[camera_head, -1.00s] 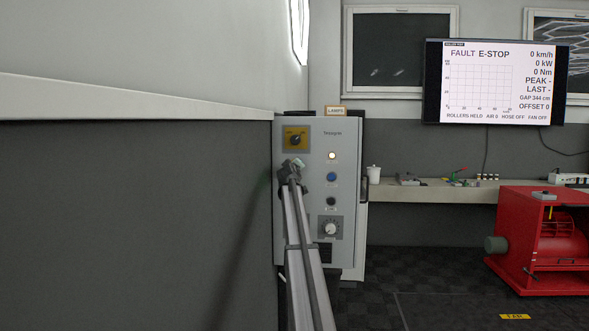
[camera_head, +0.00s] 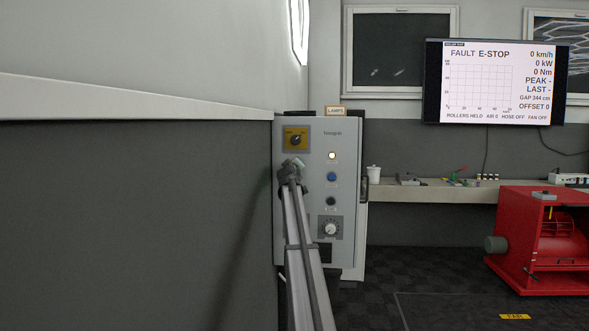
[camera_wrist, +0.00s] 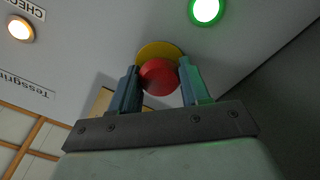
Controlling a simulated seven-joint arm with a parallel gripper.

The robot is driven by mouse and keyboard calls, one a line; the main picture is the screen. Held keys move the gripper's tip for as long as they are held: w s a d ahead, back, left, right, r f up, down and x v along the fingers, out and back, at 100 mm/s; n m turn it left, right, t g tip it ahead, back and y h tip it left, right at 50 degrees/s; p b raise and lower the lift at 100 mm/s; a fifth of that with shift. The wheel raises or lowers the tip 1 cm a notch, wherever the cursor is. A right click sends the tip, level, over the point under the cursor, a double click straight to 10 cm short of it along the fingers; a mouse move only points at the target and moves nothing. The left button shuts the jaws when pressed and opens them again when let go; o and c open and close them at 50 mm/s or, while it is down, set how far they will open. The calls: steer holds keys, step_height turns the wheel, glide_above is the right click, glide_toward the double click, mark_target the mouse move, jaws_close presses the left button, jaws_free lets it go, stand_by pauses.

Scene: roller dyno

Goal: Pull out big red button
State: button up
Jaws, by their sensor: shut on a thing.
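The big red button (camera_wrist: 158,77) shows in the wrist view, with a yellow ring (camera_wrist: 158,52) behind it on the grey cabinet face. My gripper (camera_wrist: 159,84) has its two blue-green fingers on either side of the red button and is shut on it. In the head view my gripper (camera_head: 292,172) is at the left part of the control cabinet (camera_head: 318,135), below the yellow-plated rotary switch (camera_head: 296,139). The red button is hidden behind my gripper and arm in that view.
A lit green lamp (camera_wrist: 206,10) and a lit amber lamp (camera_wrist: 20,28) are near the button. A blue button (camera_head: 332,176) and a dial (camera_head: 330,228) are right of my arm. A dark wall (camera_head: 130,210) fills the left. The screen (camera_head: 494,82) reads FAULT E-STOP.

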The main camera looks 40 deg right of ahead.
steer(key=shift+s+a, duration=0.35)
steer(key=shift+a, duration=0.05)
steer(key=o, duration=1.1)
steer(key=shift+c, duration=0.2)
steer(key=shift+s, duration=0.1)
steer(key=v, duration=0.7)
stand_by(0.3)
stand_by(0.5)
